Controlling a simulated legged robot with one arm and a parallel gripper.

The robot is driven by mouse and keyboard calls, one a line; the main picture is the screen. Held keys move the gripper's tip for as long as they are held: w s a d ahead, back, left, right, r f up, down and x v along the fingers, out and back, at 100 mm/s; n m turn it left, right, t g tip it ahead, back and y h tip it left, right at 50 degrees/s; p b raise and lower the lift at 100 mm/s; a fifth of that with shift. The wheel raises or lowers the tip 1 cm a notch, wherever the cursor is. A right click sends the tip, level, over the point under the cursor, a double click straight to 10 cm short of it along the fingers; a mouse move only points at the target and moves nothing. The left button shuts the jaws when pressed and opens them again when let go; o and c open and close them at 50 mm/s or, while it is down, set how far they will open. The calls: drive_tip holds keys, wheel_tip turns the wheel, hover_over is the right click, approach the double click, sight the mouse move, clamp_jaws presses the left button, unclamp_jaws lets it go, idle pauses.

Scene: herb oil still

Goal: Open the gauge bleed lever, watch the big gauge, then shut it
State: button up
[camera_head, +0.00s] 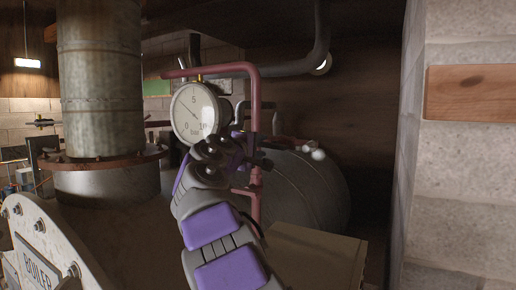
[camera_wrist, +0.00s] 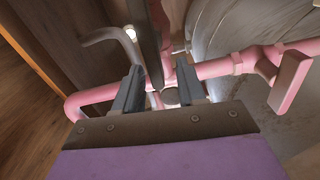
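The big gauge (camera_head: 195,111) is a round white dial on the pink pipework in the head view. Its thin needle appears to point up-left, between 0 and 5; the exact reading is too small to tell. My gripper (camera_wrist: 162,72) has its two dark fingers apart in the wrist view. Between them are a dark upright bar (camera_wrist: 150,45) and a small dark round part (camera_wrist: 171,97) by the pink pipe. I cannot tell whether either belongs to the bleed lever, or whether the fingers touch them.
A pink flat handle (camera_wrist: 290,82) stands on the pipe at the right of the wrist view. A pale-tipped red handle (camera_head: 317,154) is right of my arm in the head view, before a grey tank (camera_head: 325,190). A boiler column (camera_head: 100,80) stands left, a block wall (camera_head: 465,190) right.

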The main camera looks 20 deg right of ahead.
drive_tip(key=shift+s+r, duration=0.15)
drive_tip(key=shift+s, duration=0.2)
drive_tip(key=b+v, duration=0.3)
drive_tip(key=v, duration=1.4)
drive_tip(key=shift+w+a+b, duration=0.15)
drive_tip(key=shift+a+b, duration=0.05)
drive_tip(key=shift+b, duration=0.2)
idle(1.0)
